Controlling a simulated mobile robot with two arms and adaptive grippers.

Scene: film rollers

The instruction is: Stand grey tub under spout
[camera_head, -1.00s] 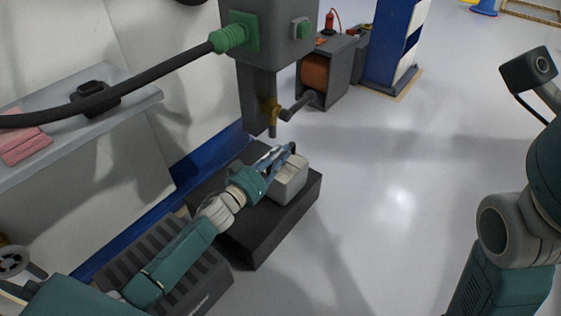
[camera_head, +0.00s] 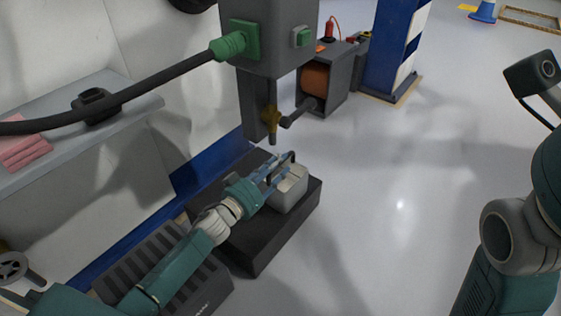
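The grey tub (camera_head: 289,194), a small light box with an open top, stands upright on a black platform (camera_head: 262,246) on the floor. The spout (camera_head: 273,139) points down from the grey machine, above and a little left of the tub in the picture. My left gripper (camera_head: 281,167) reaches in from the lower left at the tub's upper left rim. Its fingers look apart, one over the tub's top and one beyond its left side. A firm hold on the wall does not show. My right arm is at the right edge; its gripper is out of view.
A ribbed dark unit (camera_head: 165,265) lies under my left arm. A shelf (camera_head: 130,112) is at left. Open floor (camera_head: 420,190) lies to the right.

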